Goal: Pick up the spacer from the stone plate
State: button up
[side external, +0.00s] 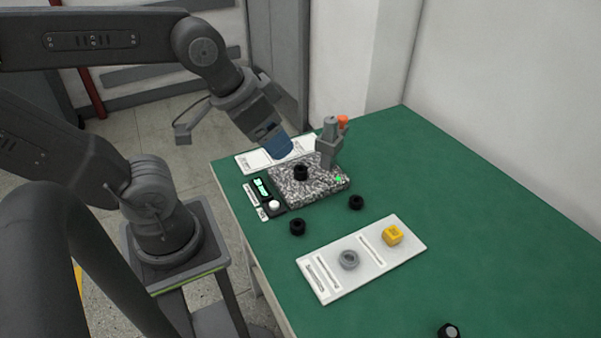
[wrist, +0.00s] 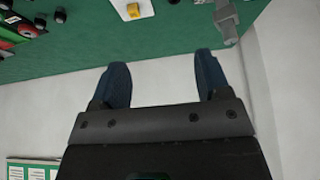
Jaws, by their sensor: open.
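The speckled grey stone plate (side external: 318,194) lies on the green table near its left edge in the side view. A small black ring-like part (side external: 301,173), which looks like the spacer, sits on top of it. My gripper (side external: 280,148), with blue fingers, hangs above and to the left of that part in the side view, apart from it. In the wrist view my gripper (wrist: 163,62) is open, with nothing between its fingers. I cannot make out the stone plate or the spacer on it in the wrist view.
A grey gauge-like stand (side external: 328,146) rises at the plate's back right. Black rings (side external: 297,227) and (side external: 356,202) lie on the table nearby. A white board (side external: 335,284) holds a grey ring (side external: 348,260) and a yellow part (side external: 392,235).

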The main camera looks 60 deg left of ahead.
jog(key=n+g+y, duration=0.5)
jog(key=n, duration=1.2)
send_over(301, 169)
jog(key=d, duration=0.2)
jog(key=f, duration=2.1)
jog(key=shift+s+a, duration=0.15)
jog(key=shift+s, duration=0.05)
jog(key=shift+h, duration=0.3)
jog(key=shift+x, duration=2.65)
jog(key=shift+f, duration=0.1)
jog(key=shift+c, duration=0.2)
jog(key=c, duration=1.1)
jog(key=shift+o, duration=0.2)
